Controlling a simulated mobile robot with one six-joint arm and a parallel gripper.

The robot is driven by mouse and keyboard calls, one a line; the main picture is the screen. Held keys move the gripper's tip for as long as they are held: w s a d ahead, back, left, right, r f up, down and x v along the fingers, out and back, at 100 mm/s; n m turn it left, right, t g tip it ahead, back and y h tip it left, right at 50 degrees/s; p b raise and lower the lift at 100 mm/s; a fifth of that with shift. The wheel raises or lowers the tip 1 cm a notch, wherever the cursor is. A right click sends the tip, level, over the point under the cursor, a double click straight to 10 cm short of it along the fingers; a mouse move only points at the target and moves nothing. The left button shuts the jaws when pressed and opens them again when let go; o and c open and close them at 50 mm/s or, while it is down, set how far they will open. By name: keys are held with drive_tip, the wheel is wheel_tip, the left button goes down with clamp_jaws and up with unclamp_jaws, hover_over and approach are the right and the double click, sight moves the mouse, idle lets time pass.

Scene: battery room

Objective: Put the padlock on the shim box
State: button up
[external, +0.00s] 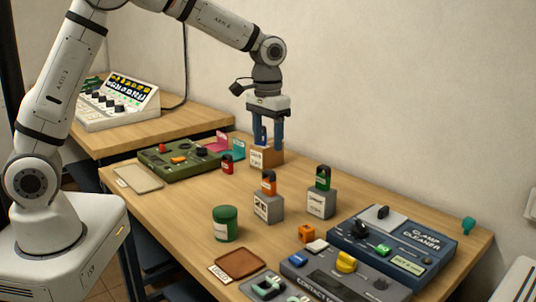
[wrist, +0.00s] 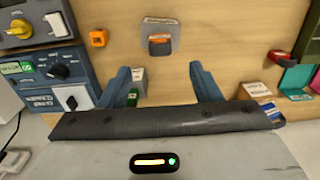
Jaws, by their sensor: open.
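A small red padlock-like block (external: 227,165) with a dark top stands on the table by the green case; it also shows in the wrist view (wrist: 278,57). Similar orange (external: 269,184), green (external: 323,179) and blue (external: 263,136) pieces stand on small labelled boxes. These are two grey boxes (external: 268,208) (external: 321,203) and a wooden box (external: 266,158). I cannot read which is the shim box. My gripper (external: 268,147) is open and empty, pointing down. It overlaps the wooden box in the external view, but the wrist view shows that box (wrist: 257,89) outside the right finger.
A green case (external: 180,158) and pink and teal holders (external: 238,150) stand near the wooden box. A green jar (external: 225,223), orange cube (external: 306,233), brown tray (external: 240,262) and blue clamp cleaner (external: 395,245) occupy the front and right. The wall runs behind the table.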

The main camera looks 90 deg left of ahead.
drive_tip(key=s+d+r+m+t, duration=0.1)
drive_tip(key=s+d+r+m, duration=0.2)
drive_tip(key=d, duration=0.4)
drive_tip(key=s+d+r+m, duration=0.1)
drive_tip(key=s+d+r, duration=0.1)
drive_tip(key=s+d, duration=0.4)
drive_tip(key=s+d+r+m+t, duration=0.1)
drive_tip(key=s+d+r+m, duration=0.15)
drive_tip(key=d, duration=0.55)
drive_tip(key=s+d+m, duration=0.1)
drive_tip(key=s+d, duration=0.2)
drive_tip(key=s, duration=0.2)
drive_tip(key=s+d+f+m+t, duration=0.1)
drive_tip(key=s+d, duration=0.2)
drive_tip(key=s, duration=0.2)
drive_tip(key=shift+s+f, duration=0.25)
drive_tip(key=shift+s, duration=0.1)
